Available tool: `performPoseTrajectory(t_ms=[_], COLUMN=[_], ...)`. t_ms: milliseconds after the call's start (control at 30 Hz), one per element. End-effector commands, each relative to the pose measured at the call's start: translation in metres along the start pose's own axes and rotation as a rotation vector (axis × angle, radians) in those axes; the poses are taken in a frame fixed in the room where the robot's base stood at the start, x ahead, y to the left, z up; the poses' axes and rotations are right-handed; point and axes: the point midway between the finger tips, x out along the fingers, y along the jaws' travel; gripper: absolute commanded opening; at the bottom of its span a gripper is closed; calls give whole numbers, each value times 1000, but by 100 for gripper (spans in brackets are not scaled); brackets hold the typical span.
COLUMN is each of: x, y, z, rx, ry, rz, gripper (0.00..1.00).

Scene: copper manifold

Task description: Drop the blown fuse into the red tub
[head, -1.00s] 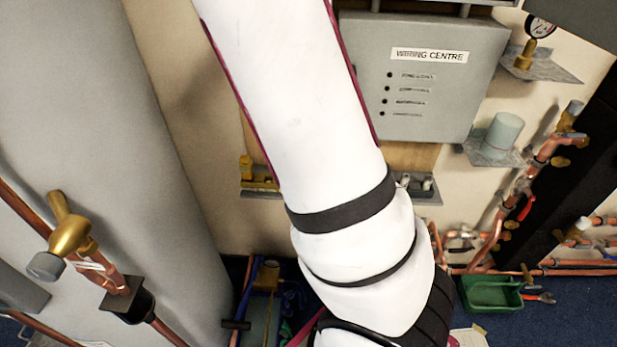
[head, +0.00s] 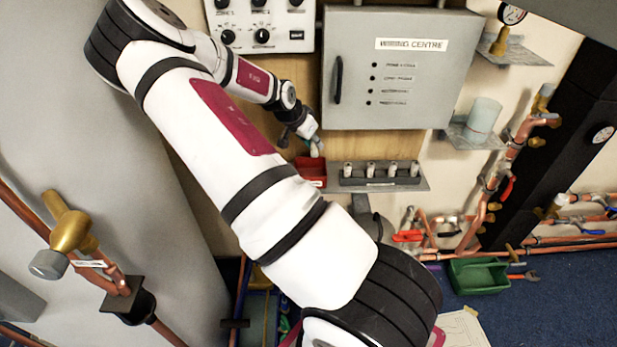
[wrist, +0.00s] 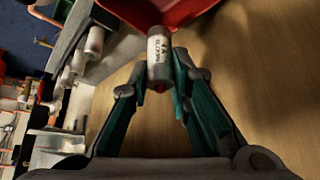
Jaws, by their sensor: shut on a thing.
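My gripper (wrist: 163,85) is shut on the blown fuse (wrist: 159,48), a small pale cylinder with printed markings, held between the green finger pads. The red tub (wrist: 178,10) shows at the top of the wrist view, just beyond the fuse. In the head view the red tub (head: 309,171) sits at the left end of a grey shelf. My gripper (head: 312,142) is close above it there. The fuse is too small to make out clearly in the head view, and I cannot tell whether it is over the tub's opening.
A rack (head: 380,178) with several upright fuses stands on the grey shelf right of the tub. The grey wiring centre box (head: 400,110) hangs above it. A control panel (head: 262,20) is at upper left. A green tray (head: 478,277) lies on the floor.

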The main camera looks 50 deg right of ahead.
Motion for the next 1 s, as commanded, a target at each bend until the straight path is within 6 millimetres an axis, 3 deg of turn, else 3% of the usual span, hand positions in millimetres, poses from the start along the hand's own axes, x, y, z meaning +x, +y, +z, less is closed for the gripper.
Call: performPoseTrajectory(t_ms=[400,867,900,967,1000], x=[37,43,43,43,43], y=[0,0,0,0,0], z=[24,29,29,29,29], rx=[0,-1,-1,-1,-1], ry=[-1,-1,-1,-1,-1], rz=[1,0,0,0,0], gripper=[0,0,28,41,42])
